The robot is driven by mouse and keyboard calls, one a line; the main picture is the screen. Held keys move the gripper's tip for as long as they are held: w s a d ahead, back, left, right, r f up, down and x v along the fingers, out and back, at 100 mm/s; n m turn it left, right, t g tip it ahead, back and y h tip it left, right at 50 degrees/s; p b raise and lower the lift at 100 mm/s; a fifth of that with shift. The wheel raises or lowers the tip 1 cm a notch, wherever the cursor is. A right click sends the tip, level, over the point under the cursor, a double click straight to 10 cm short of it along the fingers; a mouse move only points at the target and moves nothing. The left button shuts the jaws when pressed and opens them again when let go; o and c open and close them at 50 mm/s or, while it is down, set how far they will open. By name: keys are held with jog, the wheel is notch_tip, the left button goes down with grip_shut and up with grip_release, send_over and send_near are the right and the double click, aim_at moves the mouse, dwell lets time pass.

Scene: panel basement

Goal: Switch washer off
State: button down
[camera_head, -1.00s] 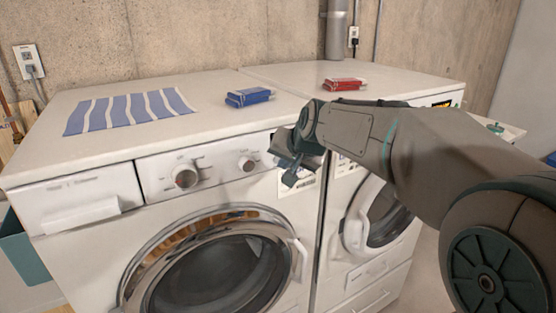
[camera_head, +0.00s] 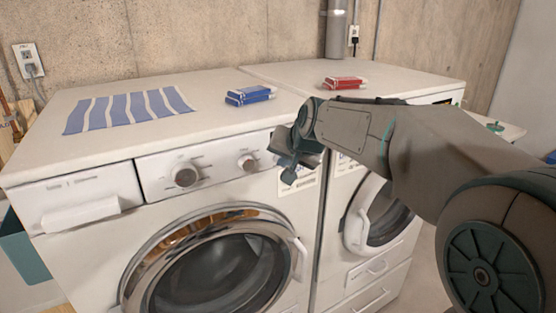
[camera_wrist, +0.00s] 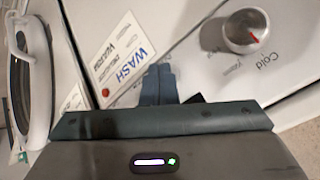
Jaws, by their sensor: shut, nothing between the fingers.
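The washer (camera_head: 90,249) is the white front-loader at the left, with its round door (camera_head: 215,270) closed. Its control panel carries a large knob (camera_head: 185,175) and a smaller knob (camera_head: 247,162). My gripper (camera_head: 288,178) is in front of the panel's right end, to the right of the smaller knob and apart from it. In the wrist view my gripper (camera_wrist: 158,84) is shut and empty, its fingers side by side over the panel. A knob (camera_wrist: 248,31) with a red mark, by the words "Cold" and "Warm", is at upper right there. A "WASH" label (camera_wrist: 122,58) lies left of the fingers.
A second white machine (camera_head: 375,255) stands to the right. A wall outlet (camera_head: 28,60) is behind at left. A teal bin (camera_head: 22,250) stands at left.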

jog(key=shift+s+d, duration=0.25)
jog(key=shift+s, duration=0.1)
jog(key=s+d+b, duration=0.3)
jog(key=s, duration=0.2)
jog(key=shift+d+b, duration=0.2)
jog(key=shift+b, duration=0.2)
dwell(1.3)
